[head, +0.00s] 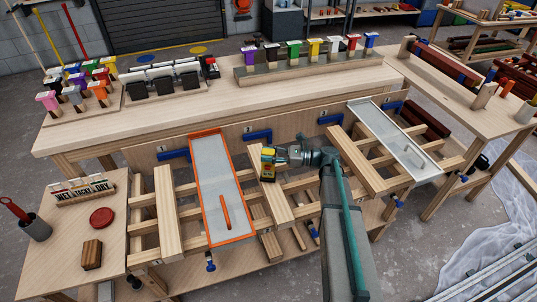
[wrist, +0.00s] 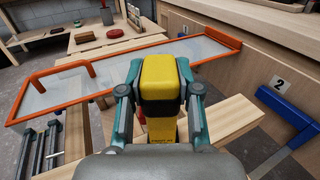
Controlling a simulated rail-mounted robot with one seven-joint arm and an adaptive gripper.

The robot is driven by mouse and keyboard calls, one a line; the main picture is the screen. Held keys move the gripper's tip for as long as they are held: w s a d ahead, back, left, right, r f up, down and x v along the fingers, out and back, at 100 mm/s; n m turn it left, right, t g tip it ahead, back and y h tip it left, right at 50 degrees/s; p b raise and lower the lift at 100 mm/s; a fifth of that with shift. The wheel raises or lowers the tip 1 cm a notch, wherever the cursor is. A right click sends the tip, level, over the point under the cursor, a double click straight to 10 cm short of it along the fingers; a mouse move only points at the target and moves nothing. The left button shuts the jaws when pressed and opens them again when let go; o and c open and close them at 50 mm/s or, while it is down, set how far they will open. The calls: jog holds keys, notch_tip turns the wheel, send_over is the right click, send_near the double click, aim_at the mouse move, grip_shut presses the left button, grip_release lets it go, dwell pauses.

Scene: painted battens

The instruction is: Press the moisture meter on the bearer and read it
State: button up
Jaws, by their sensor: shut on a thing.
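My gripper (head: 274,155) is shut on the yellow and black moisture meter (head: 268,166). In the wrist view the meter (wrist: 161,78) sits upright between the two fingers of my gripper (wrist: 160,92). A pale wooden bearer (head: 272,203) runs below it, just right of the orange-rimmed tray; the bearer also shows in the wrist view (wrist: 228,117). The meter's lower end is over or at the bearer's far part; I cannot tell whether it touches. The meter's reading cannot be made out in either view.
The orange-rimmed tray (head: 246,229) lies close on the left, and a white-rimmed tray (head: 418,166) lies to the right. Blue clamps (head: 258,135) line the bench front. A side table (head: 66,236) holds a red disc, a wooden block and a WET, TACKY, DRY sign.

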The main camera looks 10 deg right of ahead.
jog(key=shift+f, duration=0.4)
dwell(1.8)
jog(key=shift+r, duration=0.1)
